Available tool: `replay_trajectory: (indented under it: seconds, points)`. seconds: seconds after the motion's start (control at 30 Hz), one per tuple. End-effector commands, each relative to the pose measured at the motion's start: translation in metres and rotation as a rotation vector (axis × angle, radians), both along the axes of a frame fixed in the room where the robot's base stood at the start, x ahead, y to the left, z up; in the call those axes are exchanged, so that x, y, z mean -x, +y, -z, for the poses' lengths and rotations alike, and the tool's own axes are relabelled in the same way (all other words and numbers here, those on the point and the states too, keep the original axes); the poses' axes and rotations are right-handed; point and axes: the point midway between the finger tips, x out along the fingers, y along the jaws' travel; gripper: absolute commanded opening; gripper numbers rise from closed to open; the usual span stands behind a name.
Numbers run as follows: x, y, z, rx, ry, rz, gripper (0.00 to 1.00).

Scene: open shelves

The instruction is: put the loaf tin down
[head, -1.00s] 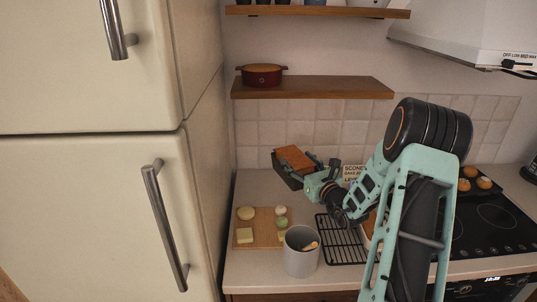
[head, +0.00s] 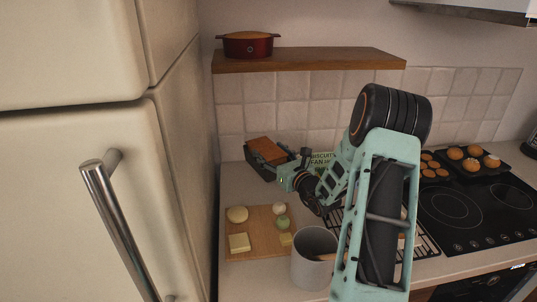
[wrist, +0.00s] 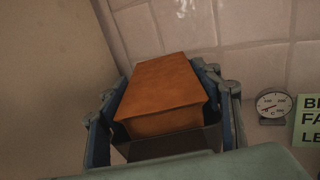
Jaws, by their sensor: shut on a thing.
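The dark loaf tin (head: 258,161) holds a brown loaf (head: 265,148) and is at the back left of the counter, close to the tiled wall. My gripper (head: 281,158) is shut on the tin. In the wrist view my gripper's fingers (wrist: 165,125) flank the tin's dark end wall (wrist: 170,141), with the loaf (wrist: 160,95) showing above it. The tin looks roughly upright in the head view. I cannot tell whether its base touches the counter.
A wooden board (head: 236,219) with small foods and a grey canister (head: 312,272) stand in front. A black wire rack (head: 425,243) is partly behind my arm. A wooden shelf (head: 310,62) bearing a red pot (head: 248,44) is above. The fridge (head: 70,200) bounds the left side.

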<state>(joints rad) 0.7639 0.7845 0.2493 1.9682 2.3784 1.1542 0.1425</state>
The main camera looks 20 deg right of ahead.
Motion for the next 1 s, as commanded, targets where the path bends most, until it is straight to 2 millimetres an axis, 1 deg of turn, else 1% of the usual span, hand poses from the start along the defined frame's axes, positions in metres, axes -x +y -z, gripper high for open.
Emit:
replay_trajectory:
  seconds: [0.17, 0.6, 0.77, 1.0]
  points:
    - [-0.001, 0.000, 0.011, 0.000, -0.005, 0.000, 0.09]
    - [-0.001, 0.000, 0.056, 0.000, -0.005, 0.000, 0.09]
    - [-0.001, 0.000, 0.062, 0.000, -0.005, 0.000, 0.09]
    - [-0.001, 0.000, 0.062, 0.001, -0.005, 0.000, 0.09]
